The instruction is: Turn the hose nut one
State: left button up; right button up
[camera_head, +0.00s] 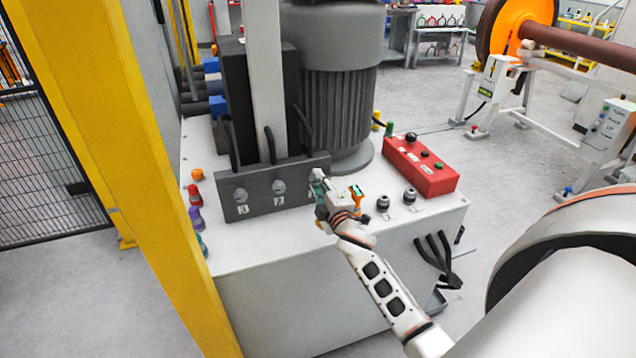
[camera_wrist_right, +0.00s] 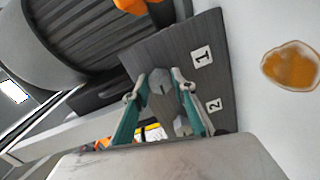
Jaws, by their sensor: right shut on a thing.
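The dark manifold block (camera_head: 232,207) stands on the white cabinet top, with grey hex nuts on its front face above number labels. Hose nut one (camera_wrist_right: 160,92) sits beside the label "1" in the right wrist view; in the head view my gripper hides it. My right gripper (camera_head: 318,186) is at the block's right end. Its teal fingers (camera_wrist_right: 166,84) are on either side of nut one, shut on it. Nut two (camera_head: 279,187) is left of the gripper, and nut three (camera_head: 240,195) is further left. My left gripper is not in view.
A large grey motor (camera_head: 338,95) stands behind the block. A red control box (camera_head: 421,166) and black fittings (camera_head: 383,203) are to the right. Coloured fittings (camera_head: 195,195) line the left cabinet edge. A yellow post (camera_head: 125,150) rises at the left. An orange-brown patch (camera_wrist_right: 290,66) shows in the wrist view.

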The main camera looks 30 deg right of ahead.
jog(key=o, duration=1.1)
jog(key=shift+s, duration=0.1)
jog(key=v, duration=1.1)
jog(key=shift+s+a+r, duration=0.1)
jog(key=shift+s+r, duration=0.05)
jog(key=shift+s, duration=0.25)
